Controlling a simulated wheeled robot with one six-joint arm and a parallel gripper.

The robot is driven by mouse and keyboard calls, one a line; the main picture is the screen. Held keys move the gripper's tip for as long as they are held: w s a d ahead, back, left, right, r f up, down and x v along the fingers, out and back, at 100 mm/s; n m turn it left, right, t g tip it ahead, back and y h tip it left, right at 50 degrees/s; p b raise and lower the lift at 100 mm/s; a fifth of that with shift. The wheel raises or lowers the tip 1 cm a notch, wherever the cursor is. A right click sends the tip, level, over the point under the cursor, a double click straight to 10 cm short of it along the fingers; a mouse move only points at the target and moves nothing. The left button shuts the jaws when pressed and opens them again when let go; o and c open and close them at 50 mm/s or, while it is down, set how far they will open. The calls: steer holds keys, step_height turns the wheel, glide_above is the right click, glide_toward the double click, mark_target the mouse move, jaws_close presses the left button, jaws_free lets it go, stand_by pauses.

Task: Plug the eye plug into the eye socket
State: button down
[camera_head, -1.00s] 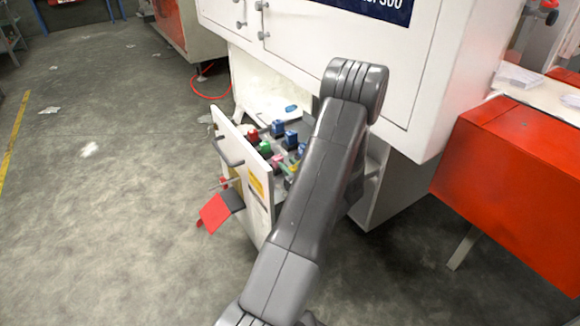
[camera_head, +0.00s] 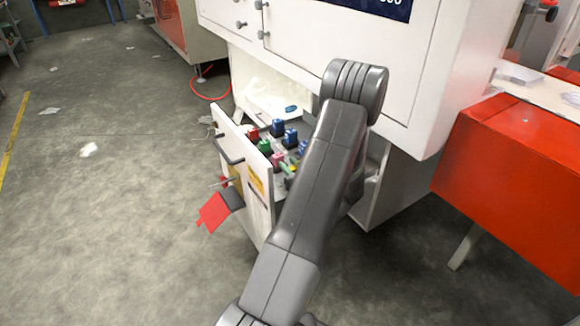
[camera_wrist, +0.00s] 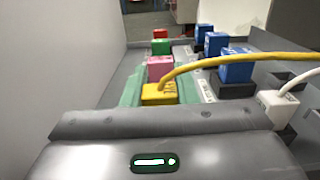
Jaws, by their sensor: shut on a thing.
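My gripper's grey housing (camera_wrist: 160,145), with a lit green light, fills the bottom of the wrist view. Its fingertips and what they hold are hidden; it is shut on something. Just beyond its edge is a yellow plug (camera_wrist: 158,94) with a yellow cable (camera_wrist: 235,60) arching to the right. A white plug (camera_wrist: 277,108) with a white cable sits at the housing's right end. Behind the yellow plug are pink (camera_wrist: 160,69), green (camera_wrist: 161,48) and red blocks. I cannot tell which is the eye plug or eye socket. In the head view my arm hides my gripper.
The plugs sit in an open drawer with a white front (camera_head: 248,180) and handle, under a white cabinet (camera_head: 300,60). Several blue blocks (camera_wrist: 236,66) stand on the right in the wrist view. A red cabinet (camera_head: 515,190) stands to the right. The floor on the left is open.

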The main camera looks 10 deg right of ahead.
steer(key=shift+s+a+f, duration=0.15)
steer(key=shift+s+f, duration=0.05)
steer(key=shift+f, duration=0.75)
steer(key=c, duration=1.1)
jaws_free()
steer(key=shift+o, duration=0.2)
steer(key=shift+s, duration=0.1)
steer(key=r+p+v, duration=0.1)
steer(key=p+v, duration=0.2)
steer(key=v, duration=1)
steer(key=shift+d+r, duration=0.3)
steer(key=shift+r, duration=0.1)
